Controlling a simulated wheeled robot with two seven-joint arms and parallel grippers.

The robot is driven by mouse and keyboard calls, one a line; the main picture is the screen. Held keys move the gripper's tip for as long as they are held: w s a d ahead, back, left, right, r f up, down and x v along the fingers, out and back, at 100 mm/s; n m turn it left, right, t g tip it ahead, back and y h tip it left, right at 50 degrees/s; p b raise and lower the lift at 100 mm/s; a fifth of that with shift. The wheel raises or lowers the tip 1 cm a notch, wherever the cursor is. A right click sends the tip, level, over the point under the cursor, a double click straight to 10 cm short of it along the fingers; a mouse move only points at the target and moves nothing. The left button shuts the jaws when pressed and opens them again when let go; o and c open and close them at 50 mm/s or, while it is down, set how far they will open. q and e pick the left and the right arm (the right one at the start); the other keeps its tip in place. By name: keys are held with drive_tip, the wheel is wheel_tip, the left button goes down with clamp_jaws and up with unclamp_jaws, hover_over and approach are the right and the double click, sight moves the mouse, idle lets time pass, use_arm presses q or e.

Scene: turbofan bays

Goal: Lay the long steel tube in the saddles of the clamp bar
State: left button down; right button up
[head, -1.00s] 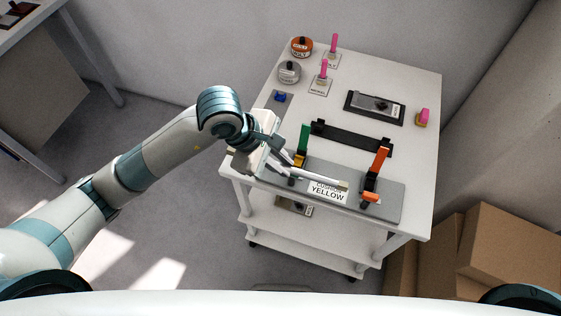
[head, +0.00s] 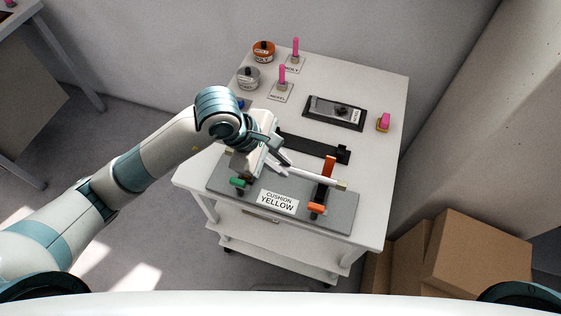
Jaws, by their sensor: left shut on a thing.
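The long steel tube (head: 298,176) is a pale thin rod with a brass-coloured end at the right. My left gripper (head: 274,164) is shut on its left part, with the tube slanting down to the right. The clamp bar (head: 225,174) is a grey plate labelled CUSHION YELLOW at the table's front. It has a green-lever clamp (head: 238,183) at left and an orange-lever clamp (head: 328,166) at right. The tube's right end reaches just past the orange clamp. I cannot tell whether it touches a saddle. My wrist hides some of the bar. My right gripper is out of view.
A dark rack bar (head: 315,145) lies behind the clamp bar. Cardboard boxes (head: 470,260) stand to the right.

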use_arm(q)
drive_tip(key=shift+d, duration=0.15)
drive_tip(key=shift+a, duration=0.35)
drive_tip(key=shift+d, duration=0.1)
drive_tip(key=shift+d+f, duration=0.1)
drive_tip(key=shift+f, duration=0.2)
drive_tip(key=shift+f+b, duration=1.5)
drive_tip(key=shift+f, duration=1.05)
drive_tip(key=shift+b, duration=0.35)
drive_tip(key=shift+f+b, duration=0.55)
drive_tip(key=shift+b, duration=0.35)
